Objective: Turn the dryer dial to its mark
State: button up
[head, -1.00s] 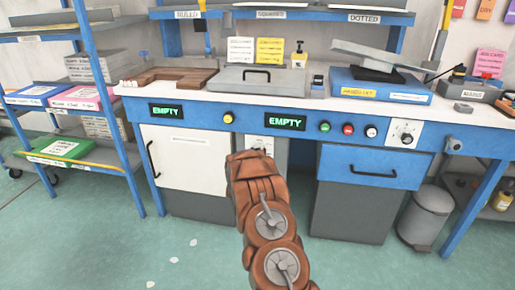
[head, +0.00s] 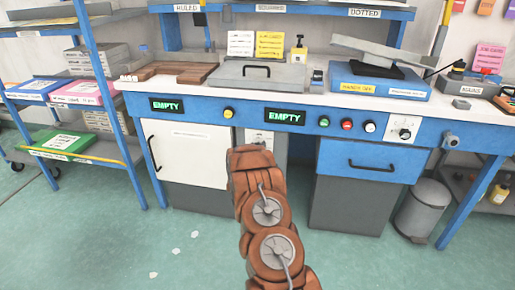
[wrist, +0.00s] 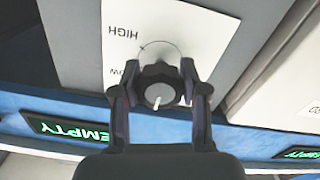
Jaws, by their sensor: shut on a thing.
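The dial (wrist: 160,92) is a dark scalloped knob with a lighter grey face in the wrist view. A pale pointer line on its face points down and slightly left in the picture. It sits on a white plate (wrist: 200,25) with an arc line and the upside-down words HIGH and LOW, LOW partly covered. My gripper (wrist: 160,88) is shut on the dial, one finger on each side. In the head view the white plate (head: 253,136) shows only partly above my arm, which hides the dial and my gripper.
Buttons (head: 347,124) and another knob (head: 405,134) are to the right. A white cabinet (head: 185,152) and a blue drawer (head: 370,160) flank my arm. The floor in front is mostly clear.

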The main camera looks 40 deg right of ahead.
jog(key=o, duration=1.2)
jog(key=shift+c, duration=0.2)
jog(key=v, duration=1.2)
